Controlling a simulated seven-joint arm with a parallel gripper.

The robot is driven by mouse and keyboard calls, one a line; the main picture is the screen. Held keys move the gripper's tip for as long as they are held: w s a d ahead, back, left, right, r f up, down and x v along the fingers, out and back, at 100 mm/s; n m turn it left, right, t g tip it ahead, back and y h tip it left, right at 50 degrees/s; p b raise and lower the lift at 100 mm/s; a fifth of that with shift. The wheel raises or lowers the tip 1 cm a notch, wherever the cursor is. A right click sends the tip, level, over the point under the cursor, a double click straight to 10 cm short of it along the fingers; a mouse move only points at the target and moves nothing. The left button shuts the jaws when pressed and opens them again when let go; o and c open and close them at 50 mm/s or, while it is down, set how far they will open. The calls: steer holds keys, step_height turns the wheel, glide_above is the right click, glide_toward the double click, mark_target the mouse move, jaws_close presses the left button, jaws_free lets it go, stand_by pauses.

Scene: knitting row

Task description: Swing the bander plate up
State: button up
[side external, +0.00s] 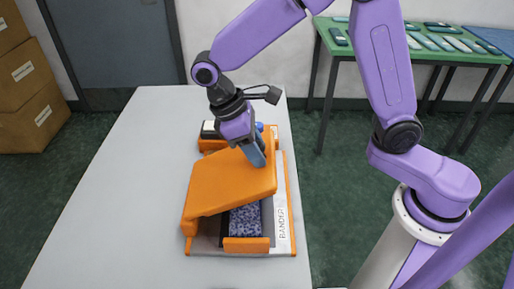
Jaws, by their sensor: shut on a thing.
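The bander is an orange and grey machine on the white table, with its name on a white strip (283,224) at its right side. Its orange plate (232,184) is tilted, raised at the right and low at the left. A dark speckled block (245,220) lies under the plate, partly covered by it. My gripper (257,158) is at the plate's upper right edge, pointing down, shut on the plate. The exact contact of the fingertips is hard to see.
The white table (120,180) is clear to the left of the machine. Cardboard boxes (28,85) stand at the far left. A green table (430,55) with several flat items stands behind my arm at the right.

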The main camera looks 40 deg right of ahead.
mark_target(243, 166)
steer(key=shift+a, duration=0.1)
steer(key=shift+w+a+r+g+h, duration=0.3)
steer(key=shift+w+a+r, duration=0.15)
steer(key=shift+r, duration=0.15)
steer(key=shift+w+a+r+g+h, duration=0.3)
steer(key=shift+w+a+r, duration=0.15)
steer(key=shift+r, duration=0.1)
steer(key=shift+w+a+r+g+h, duration=0.5)
steer(key=shift+w+a+r, duration=0.4)
steer(key=shift+w+a, duration=0.1)
steer(key=shift+w+a+r+g+h, duration=0.3)
steer(key=shift+w+a+r, duration=0.05)
steer(key=shift+w+a, duration=0.2)
steer(key=shift+w+a+r+g+h, duration=0.3)
steer(key=shift+w+a+r, duration=0.05)
steer(key=shift+w+a, duration=0.15)
